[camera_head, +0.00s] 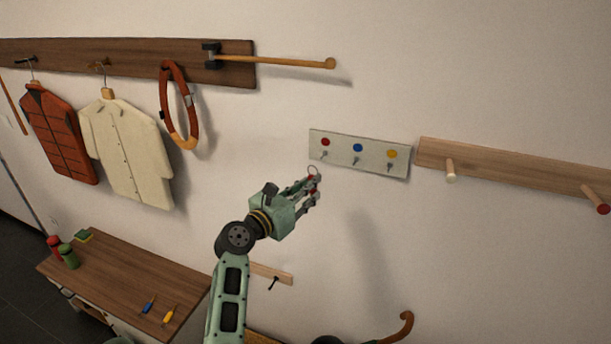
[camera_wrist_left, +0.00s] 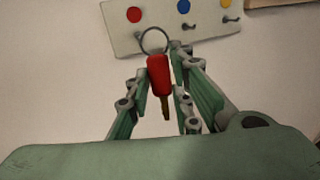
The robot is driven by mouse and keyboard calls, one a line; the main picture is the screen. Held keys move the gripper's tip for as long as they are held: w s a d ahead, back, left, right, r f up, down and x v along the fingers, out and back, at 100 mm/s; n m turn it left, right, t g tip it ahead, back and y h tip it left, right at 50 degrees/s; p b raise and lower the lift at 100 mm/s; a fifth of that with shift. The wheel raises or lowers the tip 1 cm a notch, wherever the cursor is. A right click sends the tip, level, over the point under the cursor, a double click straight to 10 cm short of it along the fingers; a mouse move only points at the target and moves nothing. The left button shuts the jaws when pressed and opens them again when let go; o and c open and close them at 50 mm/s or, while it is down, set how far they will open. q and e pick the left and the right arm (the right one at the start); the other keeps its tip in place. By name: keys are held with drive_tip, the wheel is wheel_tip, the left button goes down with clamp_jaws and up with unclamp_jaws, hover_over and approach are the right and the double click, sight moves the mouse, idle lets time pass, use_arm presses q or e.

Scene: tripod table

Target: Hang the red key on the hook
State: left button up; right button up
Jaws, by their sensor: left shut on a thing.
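The red key (camera_wrist_left: 159,75) is between the fingers of my left gripper (camera_head: 312,190), which is shut on it. Its metal ring (camera_wrist_left: 154,40) sticks out ahead of the fingertips; the ring also shows in the head view (camera_head: 313,170). A pale hook board (camera_head: 340,150) on the wall carries a red, a blue and a yellow dot, each over a small hook. The hook under the red dot (camera_head: 323,155) is up and right of the ring in the head view. In the wrist view the ring overlaps the board's lower edge near that hook (camera_wrist_left: 139,36); depth is unclear. My right gripper is not in view.
A wooden peg rail (camera_head: 520,170) is right of the board. A dark coat rail (camera_head: 130,60) with jackets and a round loop is at the left. A blue (camera_head: 148,304) and a yellow key-like item (camera_head: 168,314) lie on the cabinet (camera_head: 125,280). The wall below the board is clear.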

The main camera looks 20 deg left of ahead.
use_arm(q)
drive_tip(key=shift+w+a+f, duration=0.1)
drive_tip(key=shift+w, duration=1.05)
drive_tip(key=w+b, duration=0.1)
drive_tip(key=w, duration=0.1)
drive_tip(key=w+b, duration=0.2)
drive_tip(key=w+f+b, duration=0.1)
drive_tip(key=w+b, duration=0.1)
drive_tip(key=w, duration=0.1)
drive_tip(key=shift+w, duration=0.1)
drive_tip(key=shift+f, duration=0.1)
idle(0.4)
drive_tip(key=o, duration=1)
